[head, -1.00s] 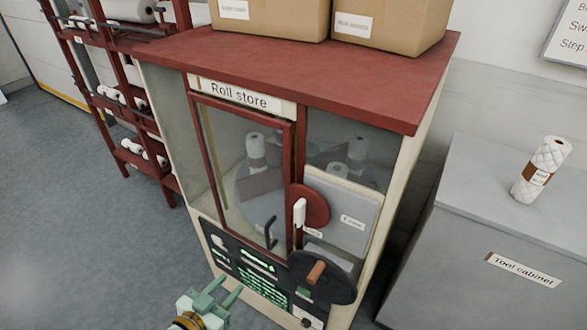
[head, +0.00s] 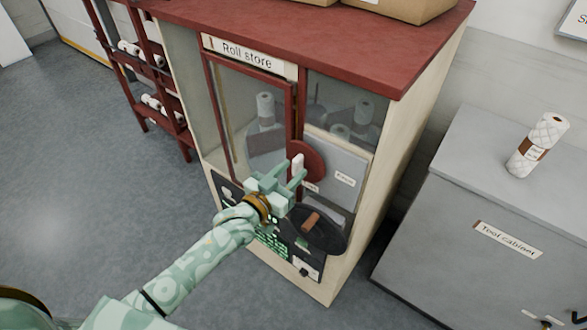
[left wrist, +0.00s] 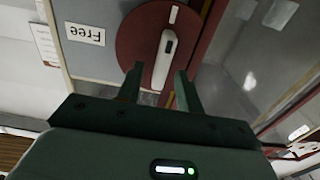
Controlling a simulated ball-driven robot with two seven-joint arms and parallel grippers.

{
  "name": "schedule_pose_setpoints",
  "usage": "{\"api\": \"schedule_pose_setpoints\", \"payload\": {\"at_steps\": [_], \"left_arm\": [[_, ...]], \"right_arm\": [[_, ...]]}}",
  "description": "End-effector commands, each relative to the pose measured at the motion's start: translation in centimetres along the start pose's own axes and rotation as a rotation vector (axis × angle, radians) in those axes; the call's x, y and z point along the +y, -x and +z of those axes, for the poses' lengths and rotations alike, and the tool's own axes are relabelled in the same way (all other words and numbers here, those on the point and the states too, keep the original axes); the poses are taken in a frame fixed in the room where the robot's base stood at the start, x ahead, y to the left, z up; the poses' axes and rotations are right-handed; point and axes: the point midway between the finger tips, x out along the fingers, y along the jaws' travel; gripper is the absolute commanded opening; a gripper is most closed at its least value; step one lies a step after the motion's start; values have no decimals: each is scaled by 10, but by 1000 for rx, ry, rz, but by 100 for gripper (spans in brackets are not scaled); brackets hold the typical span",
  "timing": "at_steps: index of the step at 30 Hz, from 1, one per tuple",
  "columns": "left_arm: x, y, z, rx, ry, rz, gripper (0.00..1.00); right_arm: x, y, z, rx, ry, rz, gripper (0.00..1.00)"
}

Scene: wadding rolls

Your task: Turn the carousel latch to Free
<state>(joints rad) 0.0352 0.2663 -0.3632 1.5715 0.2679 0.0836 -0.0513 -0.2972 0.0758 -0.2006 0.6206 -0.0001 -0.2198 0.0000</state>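The carousel latch is a red disc (head: 314,160) with a white handle (head: 297,162) on the front of the roll store. The handle stands near upright. A "Free" label (head: 345,180) is right of the disc; another label below the disc is partly hidden. My left gripper (head: 285,178) is open in front of the latch, just below the handle. The inverted left wrist view shows the handle (left wrist: 163,62) ahead, between the lines of the two open fingers (left wrist: 158,85), apparently not gripped.
A black round dial with a brown handle (head: 311,221) is below the latch, beside a lit green panel (head: 272,243). The glazed door (head: 245,120) is shut at left. A grey tool cabinet (head: 480,200) with a roll (head: 538,145) on top stands at right.

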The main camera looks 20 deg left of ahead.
Motion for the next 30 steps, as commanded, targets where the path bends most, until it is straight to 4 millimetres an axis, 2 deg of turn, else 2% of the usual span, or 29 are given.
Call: {"api": "schedule_pose_setpoints", "payload": {"at_steps": [4,13,14,17,18,30], "left_arm": [[0,-13,0,0,-1,0,36],[0,-15,0,-1,-1,0,36],[0,-15,0,-1,-1,0,31],[0,-15,0,-1,-1,0,3],[0,-15,0,-1,-1,0,0],[-1,-15,-1,-2,47,0,0]], "right_arm": [[2,-1,2,-2,1,3,0],[3,-1,4,-5,2,4,0],[3,-1,4,-6,1,4,0],[3,-1,4,-6,1,4,0],[3,-1,4,-6,1,4,0],[3,4,4,-6,1,4,0]]}}
